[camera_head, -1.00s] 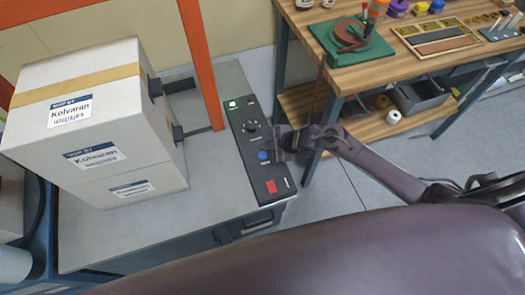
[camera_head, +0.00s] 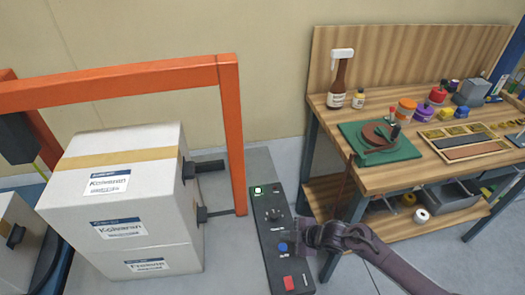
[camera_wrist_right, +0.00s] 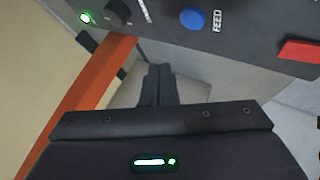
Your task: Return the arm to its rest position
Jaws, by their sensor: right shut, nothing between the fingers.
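My right gripper (camera_head: 300,240) is just right of the black control panel (camera_head: 270,228) in the head view, its arm coming in from the lower right. In the right wrist view my right gripper (camera_wrist_right: 158,85) has its two fingers together, with nothing between them. The panel (camera_wrist_right: 250,18) shows beyond the fingertips, with a blue button (camera_wrist_right: 193,18) marked FEED, a red button (camera_wrist_right: 300,50), a dark knob (camera_wrist_right: 118,10) and a lit green light (camera_wrist_right: 85,17). I cannot tell whether the fingers touch the panel. My left gripper is not in view.
White stacked boxes (camera_head: 120,195) stand left of the panel under an orange frame (camera_head: 232,140). Black pads (camera_head: 208,167) face the boxes. A wooden workbench (camera_head: 400,150) with bottles, a green-based tool (camera_head: 378,143) and trays stands at the right. Grey floor shows between.

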